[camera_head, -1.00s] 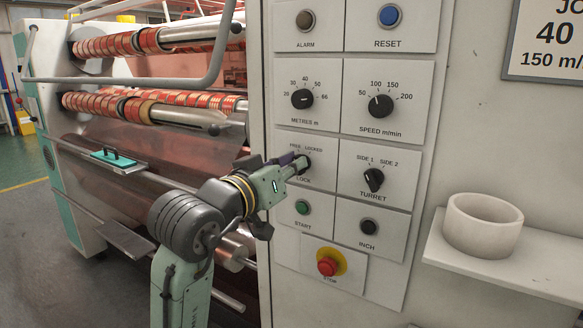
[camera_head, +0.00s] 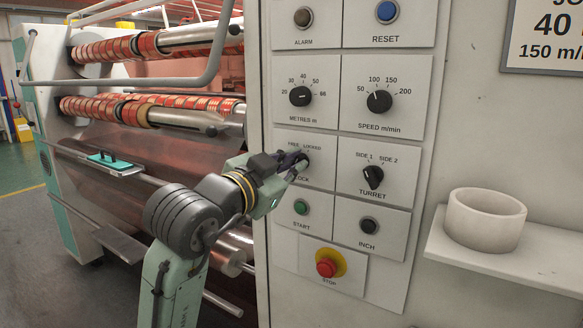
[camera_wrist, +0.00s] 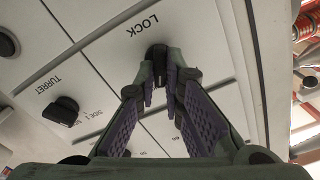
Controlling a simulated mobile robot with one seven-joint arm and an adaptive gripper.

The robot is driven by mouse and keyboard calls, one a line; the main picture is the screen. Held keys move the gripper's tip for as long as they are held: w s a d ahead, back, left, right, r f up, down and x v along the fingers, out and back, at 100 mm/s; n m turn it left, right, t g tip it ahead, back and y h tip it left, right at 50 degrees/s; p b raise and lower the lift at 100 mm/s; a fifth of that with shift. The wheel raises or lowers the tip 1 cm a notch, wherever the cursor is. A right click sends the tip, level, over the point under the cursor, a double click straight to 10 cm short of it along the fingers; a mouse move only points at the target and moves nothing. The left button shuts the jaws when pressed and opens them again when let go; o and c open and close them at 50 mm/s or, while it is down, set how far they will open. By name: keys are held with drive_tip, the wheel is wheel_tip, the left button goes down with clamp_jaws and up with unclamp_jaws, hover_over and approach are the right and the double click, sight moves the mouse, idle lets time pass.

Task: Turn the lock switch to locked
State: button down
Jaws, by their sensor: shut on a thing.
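The lock switch (camera_head: 304,160) is a black knob on its own plate, with FREE and LOCKED printed above it in the head view. My gripper (camera_head: 294,163) reaches it from the left and covers part of it and of the word LOCK. In the wrist view the knob (camera_wrist: 158,58) sits below the upside-down word LOCK, between the tips of my gripper (camera_wrist: 161,78). The fingers are closed on the knob. Which mark the knob points to is hard to tell.
The turret knob (camera_head: 373,177) is to the right, the green start button (camera_head: 301,207) below, and the red stop button (camera_head: 327,268) lower down. A shelf (camera_head: 440,255) with a white ring (camera_head: 485,220) juts out at the right. Film rolls (camera_head: 150,110) stand at the left.

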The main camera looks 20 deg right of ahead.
drive_tip(key=shift+m, duration=0.3)
drive_tip(key=c, duration=1.7)
unclamp_jaws()
drive_tip(key=v, duration=1.2)
